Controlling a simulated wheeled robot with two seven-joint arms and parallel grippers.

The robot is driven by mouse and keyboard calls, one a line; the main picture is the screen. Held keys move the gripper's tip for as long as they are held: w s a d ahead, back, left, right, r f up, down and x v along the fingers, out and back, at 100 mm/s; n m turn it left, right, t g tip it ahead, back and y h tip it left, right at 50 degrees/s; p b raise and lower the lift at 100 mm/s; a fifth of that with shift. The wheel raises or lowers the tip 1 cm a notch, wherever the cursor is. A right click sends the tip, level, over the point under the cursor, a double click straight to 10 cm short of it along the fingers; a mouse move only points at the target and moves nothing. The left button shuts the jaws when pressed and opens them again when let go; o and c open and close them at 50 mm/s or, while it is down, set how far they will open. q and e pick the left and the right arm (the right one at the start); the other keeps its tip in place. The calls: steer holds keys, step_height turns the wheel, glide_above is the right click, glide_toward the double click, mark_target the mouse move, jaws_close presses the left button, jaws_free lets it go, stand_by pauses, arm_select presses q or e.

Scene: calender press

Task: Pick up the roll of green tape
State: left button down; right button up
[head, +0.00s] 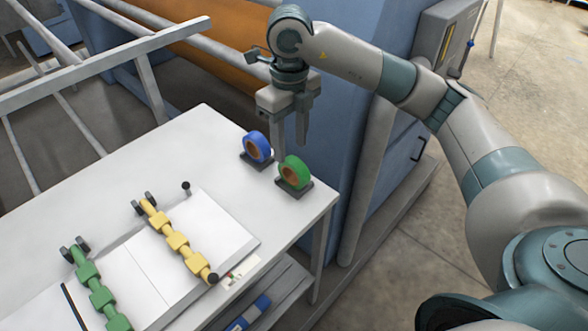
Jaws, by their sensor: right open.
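The roll of green tape (295,171) stands upright on a small dark holder near the far right corner of the white table (205,130). My right gripper (291,152) points down just behind and above the green roll. Its fingers are apart, with nothing seen between them. One fingertip is close to the top of the green roll; I cannot tell whether it touches. A roll of blue tape (258,147) stands on its own holder to the left of the green one. My left gripper is not in view.
A yellow segmented bar (173,238) and a green segmented bar (97,291) lie on white sheets at the table's front. The blue machine body (345,110) rises behind the tapes. Grey rails (100,68) cross the upper left. A lower shelf holds a blue item (247,313).

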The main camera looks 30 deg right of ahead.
mark_target(293, 160)
step_height(293, 160, down, 2)
steer(key=shift+f+p, duration=0.1)
steer(key=shift+p, duration=0.25)
steer(key=shift+f, duration=0.6)
steer(key=shift+s+d+f+p, duration=0.2)
steer(key=shift+f+p, duration=0.45)
steer(key=shift+p, duration=0.1)
step_height(293, 160, down, 3)
steer(key=shift+s+d+r+p, duration=0.1)
steer(key=shift+s+p, duration=0.05)
steer(key=shift+p, duration=0.6)
steer(key=shift+f, duration=0.6)
